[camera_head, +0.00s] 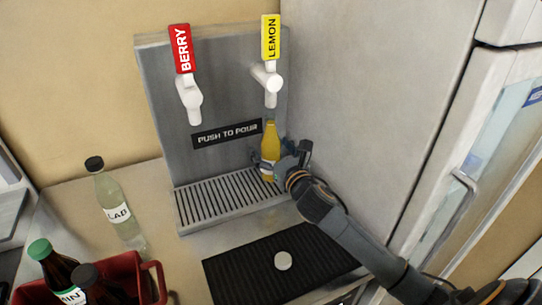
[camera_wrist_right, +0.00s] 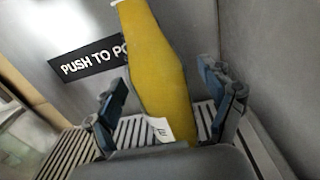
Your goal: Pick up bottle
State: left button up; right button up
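A yellow-orange bottle (camera_head: 271,140) with a white label stands upright on the drip tray (camera_head: 188,205), below the lemon tap (camera_head: 267,82). My right gripper (camera_head: 281,158) is at this bottle. In the right wrist view the yellow bottle (camera_wrist_right: 160,75) stands between the two spread fingers of my right gripper (camera_wrist_right: 165,85), with gaps showing on both sides. The lower part of the bottle is hidden by the gripper. My left gripper is not in view.
A red berry tap (camera_head: 182,50) is at the left of the dispenser. A pale bottle (camera_head: 115,200) stands on the counter, with a red crate (camera_head: 120,262) of dark bottles nearby. A grey fridge wall (camera_head: 375,110) bounds the right.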

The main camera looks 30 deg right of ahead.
jog(key=c, duration=1.4)
grip_shut()
jog(key=shift+r, duration=0.1)
